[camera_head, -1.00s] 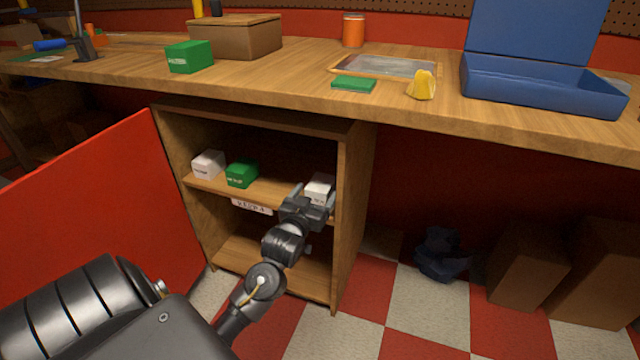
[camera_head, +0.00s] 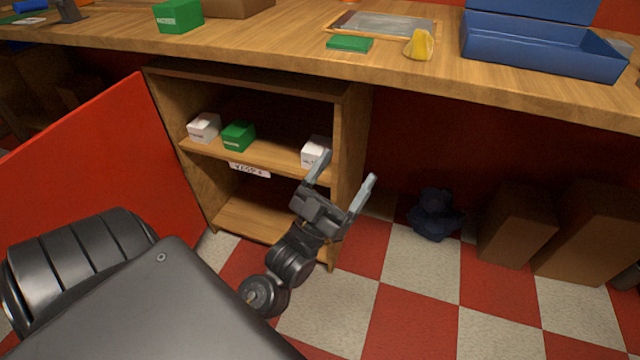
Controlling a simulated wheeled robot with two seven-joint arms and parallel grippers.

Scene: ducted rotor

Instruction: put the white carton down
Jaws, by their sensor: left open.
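A white carton (camera_head: 314,151) stands on the upper shelf (camera_head: 270,155) of the open cabinet, at its right end beside the right side wall. My left gripper (camera_head: 346,172) is open and empty, in front of the cabinet's right side and apart from the carton. One of its fingers overlaps the carton's lower edge in the picture. Another white carton (camera_head: 204,127) stands at the left end of the same shelf, with a green carton (camera_head: 238,136) to its right. My right gripper is not in view.
The red cabinet door (camera_head: 95,185) stands open at left. The wooden worktop (camera_head: 290,45) overhangs the cabinet, bearing a green box (camera_head: 178,15), a green pad (camera_head: 349,43), a yellow piece (camera_head: 419,45) and a blue case (camera_head: 540,50). Brown boxes (camera_head: 515,225) stand on the floor at right.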

